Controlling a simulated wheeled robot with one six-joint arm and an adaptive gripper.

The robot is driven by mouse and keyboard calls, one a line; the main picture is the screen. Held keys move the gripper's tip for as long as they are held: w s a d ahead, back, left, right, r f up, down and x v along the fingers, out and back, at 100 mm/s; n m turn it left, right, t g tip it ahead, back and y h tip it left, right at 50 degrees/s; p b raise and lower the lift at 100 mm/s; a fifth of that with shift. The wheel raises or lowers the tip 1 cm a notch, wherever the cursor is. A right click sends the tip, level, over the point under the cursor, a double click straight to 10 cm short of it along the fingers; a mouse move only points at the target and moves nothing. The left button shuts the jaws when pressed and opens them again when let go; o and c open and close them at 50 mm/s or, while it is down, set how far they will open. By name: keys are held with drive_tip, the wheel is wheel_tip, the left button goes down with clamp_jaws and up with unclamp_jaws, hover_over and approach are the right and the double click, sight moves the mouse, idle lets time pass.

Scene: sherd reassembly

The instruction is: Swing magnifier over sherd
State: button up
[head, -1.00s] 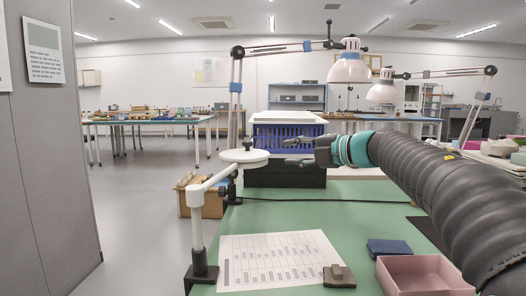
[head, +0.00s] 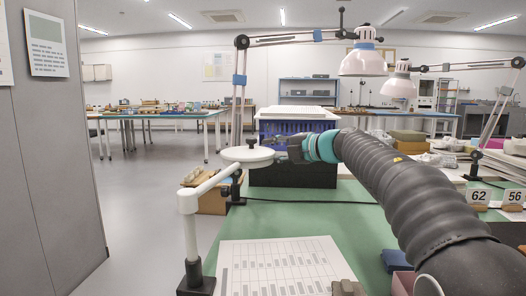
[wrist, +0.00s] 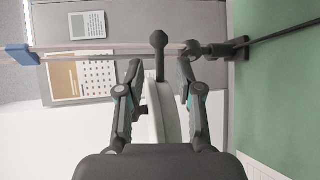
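The magnifier has a round white head (head: 247,155) on a white jointed arm (head: 205,188), with an upright post clamped at the table's left edge. A dark knob stands up from the head; it also shows in the wrist view (wrist: 159,43). The grey-brown sherd (head: 346,287) lies at the bottom edge of the head view, partly cut off, by the printed sheet. My gripper (head: 280,146) is at the right side of the magnifier head. In the wrist view its fingers (wrist: 159,80) are apart, one on each side of the white head and knob. I cannot tell whether they touch it.
A printed sheet (head: 280,268) lies on the green table (head: 310,218). A blue crate (head: 298,127) on a black box stands behind my gripper. Lamps (head: 363,60) hang above. Number cards (head: 478,197) stand at right. A blue item and a pink tray are mostly hidden by my arm.

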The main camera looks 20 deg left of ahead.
drive_tip(key=shift+x, duration=1.8)
clamp_jaws()
